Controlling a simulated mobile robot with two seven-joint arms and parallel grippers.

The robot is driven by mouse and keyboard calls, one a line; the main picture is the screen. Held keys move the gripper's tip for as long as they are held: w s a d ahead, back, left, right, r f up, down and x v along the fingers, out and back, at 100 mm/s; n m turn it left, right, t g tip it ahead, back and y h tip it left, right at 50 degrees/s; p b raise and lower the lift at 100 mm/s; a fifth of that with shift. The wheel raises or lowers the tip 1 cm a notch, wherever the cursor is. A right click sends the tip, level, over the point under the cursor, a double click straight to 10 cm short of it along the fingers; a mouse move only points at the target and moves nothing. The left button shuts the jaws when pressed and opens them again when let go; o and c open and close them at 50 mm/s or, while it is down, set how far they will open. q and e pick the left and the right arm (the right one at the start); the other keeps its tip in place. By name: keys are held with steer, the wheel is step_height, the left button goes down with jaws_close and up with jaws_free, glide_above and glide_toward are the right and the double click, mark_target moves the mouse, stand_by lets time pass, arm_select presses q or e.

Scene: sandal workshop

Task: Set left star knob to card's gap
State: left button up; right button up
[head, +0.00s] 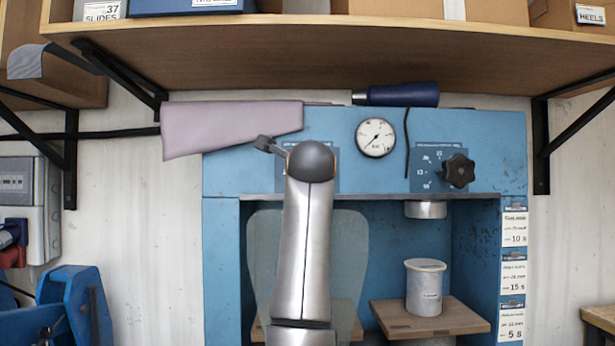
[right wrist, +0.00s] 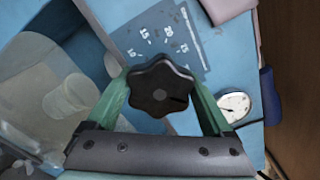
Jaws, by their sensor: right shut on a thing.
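The left star knob (right wrist: 160,88) is black and lobed. It fills the space between the green fingers of my right gripper (right wrist: 159,92) in the right wrist view. Both fingers close on its sides. A blue dial plate (right wrist: 190,35) with white marks shows beside it. In the head view my right arm hides this knob and most of its plate. Cards (head: 514,224) hang on the press's right post, reading 10 s, 15 s and 5 s; their smaller print is too small to read. My left gripper is in neither view.
A second star knob (head: 458,170) is on the right of the blue press (head: 460,122), past the gauge (head: 375,137). A pink cloth (head: 230,125) hangs at upper left. A clear guard (head: 265,235) covers the left bay. A cylinder (head: 425,285) stands in the right bay. A shelf (head: 330,62) overhangs.

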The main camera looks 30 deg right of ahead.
steer(key=shift+f+n, duration=0.1)
steer(key=shift+n, duration=0.9)
steer(key=n+b, duration=0.1)
steer(key=n, duration=0.2)
steer(key=shift+n, duration=0.3)
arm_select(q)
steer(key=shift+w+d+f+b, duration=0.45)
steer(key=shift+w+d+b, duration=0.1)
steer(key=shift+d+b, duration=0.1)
arm_select(e)
steer(key=shift+n, duration=1.9)
steer(key=o, duration=1.1)
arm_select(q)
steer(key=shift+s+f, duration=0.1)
arm_select(e)
steer(key=shift+s+a, duration=0.1)
